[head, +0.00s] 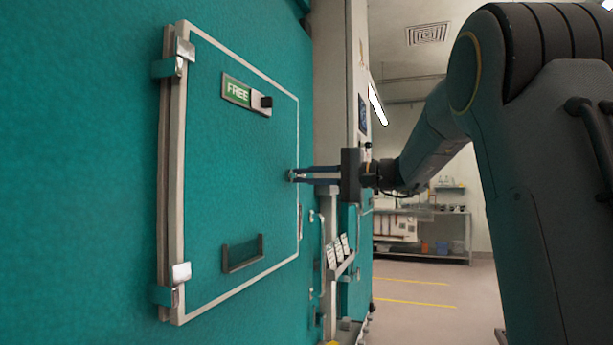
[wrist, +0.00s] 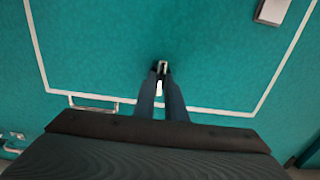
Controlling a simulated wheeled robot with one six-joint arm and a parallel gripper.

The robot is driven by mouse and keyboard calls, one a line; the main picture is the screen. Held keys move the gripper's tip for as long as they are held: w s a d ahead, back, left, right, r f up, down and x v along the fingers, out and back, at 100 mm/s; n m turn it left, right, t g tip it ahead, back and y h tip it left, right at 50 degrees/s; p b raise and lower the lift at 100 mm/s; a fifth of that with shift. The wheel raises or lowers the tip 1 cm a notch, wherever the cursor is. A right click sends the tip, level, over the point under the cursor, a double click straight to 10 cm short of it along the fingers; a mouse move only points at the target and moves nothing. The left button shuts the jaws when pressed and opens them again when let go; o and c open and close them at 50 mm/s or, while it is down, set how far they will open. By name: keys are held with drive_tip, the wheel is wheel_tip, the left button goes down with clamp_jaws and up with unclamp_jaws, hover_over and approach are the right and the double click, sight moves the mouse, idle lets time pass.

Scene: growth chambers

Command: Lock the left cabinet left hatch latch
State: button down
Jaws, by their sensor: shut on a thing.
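The hatch (head: 225,150) is a teal panel with a white outline, closed flat in the cabinet wall at the left of the head view. It fills the wrist view (wrist: 110,55) too. A small latch (head: 291,176) sits near the hatch's right edge. My gripper (head: 297,175) reaches in from the right, its two dark fingers shut on the latch. In the wrist view, my fingertips (wrist: 162,70) close around a small metallic piece, with a white part between the fingers. The fingers hide most of the latch, so its turn is hard to tell.
A green FREE sign (head: 237,91) with a dark knob is high on the hatch, and a recessed handle (head: 242,253) is low on it. Metal hinges (head: 181,272) stick out at the left edge. A rack with labels (head: 341,252) stands behind my gripper. The floor (head: 425,285) at right is open.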

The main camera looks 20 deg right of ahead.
idle(0.4)
drive_tip(key=c, duration=1.8)
unclamp_jaws()
drive_tip(key=b+v, duration=0.1)
drive_tip(key=v, duration=0.7)
drive_tip(key=shift+b, duration=0.4)
drive_tip(key=shift+a, duration=0.1)
